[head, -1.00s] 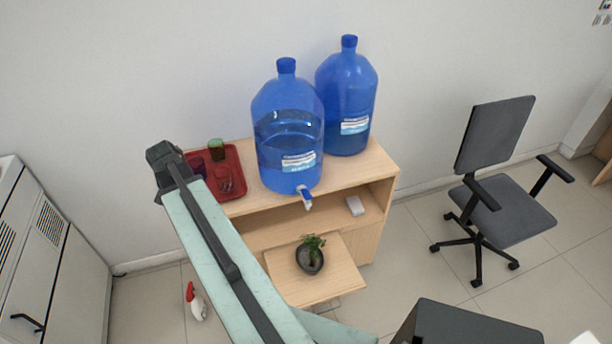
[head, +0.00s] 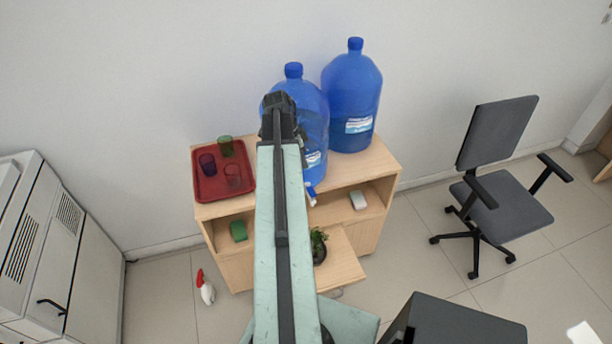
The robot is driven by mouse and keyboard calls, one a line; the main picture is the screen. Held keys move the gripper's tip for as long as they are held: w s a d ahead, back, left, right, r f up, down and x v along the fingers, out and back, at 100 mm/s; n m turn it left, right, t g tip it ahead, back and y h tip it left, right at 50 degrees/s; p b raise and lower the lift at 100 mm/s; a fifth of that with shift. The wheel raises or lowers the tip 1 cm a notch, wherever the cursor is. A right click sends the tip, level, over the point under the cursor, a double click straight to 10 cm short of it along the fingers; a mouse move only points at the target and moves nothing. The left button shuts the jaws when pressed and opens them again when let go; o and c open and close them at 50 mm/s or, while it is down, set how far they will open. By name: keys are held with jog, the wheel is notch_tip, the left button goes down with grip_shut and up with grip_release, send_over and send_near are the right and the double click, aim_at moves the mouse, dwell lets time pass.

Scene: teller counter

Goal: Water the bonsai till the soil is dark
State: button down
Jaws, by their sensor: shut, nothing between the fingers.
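The bonsai (head: 318,240) is a small green plant in a dark round pot (head: 319,256). It stands on a light wood pull-out board (head: 345,268) at the front of the cabinet; my arm covers its left side, and I cannot make out the soil. The front blue water jug (head: 315,110) has a blue and white tap (head: 311,195) low at its front, and my arm hides much of it. On the red tray (head: 206,190) stand a green glass (head: 226,146), a purple glass (head: 207,163) and a reddish clear glass (head: 233,175). My gripper is not visible beyond the dark arm joint.
A second blue jug (head: 351,100) stands behind on the cabinet (head: 375,165). A green block (head: 238,230) and a white object (head: 358,200) lie on its shelf. A red and white spray bottle (head: 205,287) is on the floor. An office chair (head: 500,190) stands right.

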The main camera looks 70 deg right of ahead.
aim_at(315, 194)
jog(key=b+x, duration=0.4)
jog(key=a+b+x, duration=0.1)
jog(key=b+x, duration=0.7)
jog(key=x, duration=0.1)
jog(key=shift+w+a+f, duration=0.15)
jog(key=shift+w+f, duration=0.1)
jog(key=shift+r, duration=0.1)
jog(key=shift+s, duration=0.1)
